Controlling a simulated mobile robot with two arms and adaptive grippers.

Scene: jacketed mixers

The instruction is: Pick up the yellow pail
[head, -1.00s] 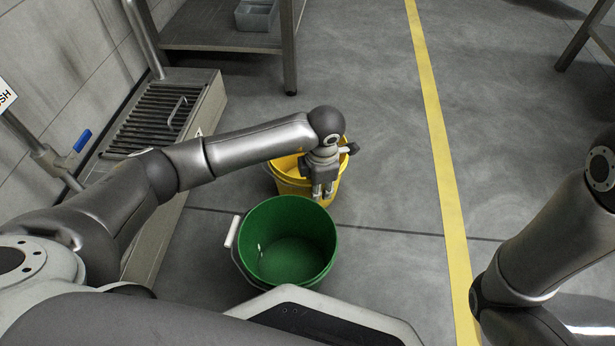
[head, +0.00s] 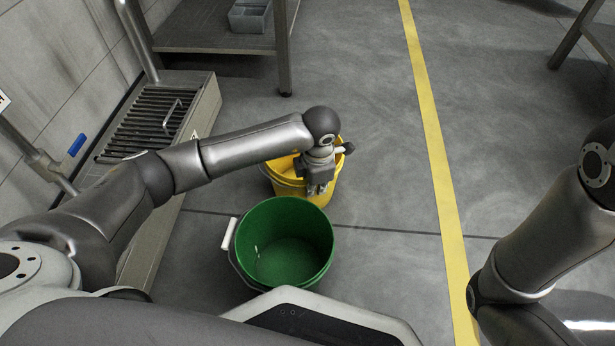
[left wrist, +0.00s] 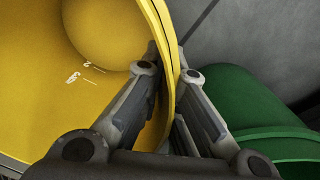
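The yellow pail (head: 287,187) stands upright on the floor in the head view, partly hidden by my left arm and hand. My left gripper (head: 318,188) points down at its near right rim. In the left wrist view the yellow pail (left wrist: 110,40) fills the left side, with markings inside. There my left gripper (left wrist: 170,70) has one finger inside the pail and one outside, closed on the rim and wall. My right gripper is out of view; only part of that arm shows at the right.
A green pail (head: 285,245) with a white handle grip stands just in front of the yellow one, close to the gripper. A grated metal step (head: 150,125) lies to the left. A metal table (head: 215,38) stands behind. The floor right of the pails is clear up to a yellow line (head: 435,150).

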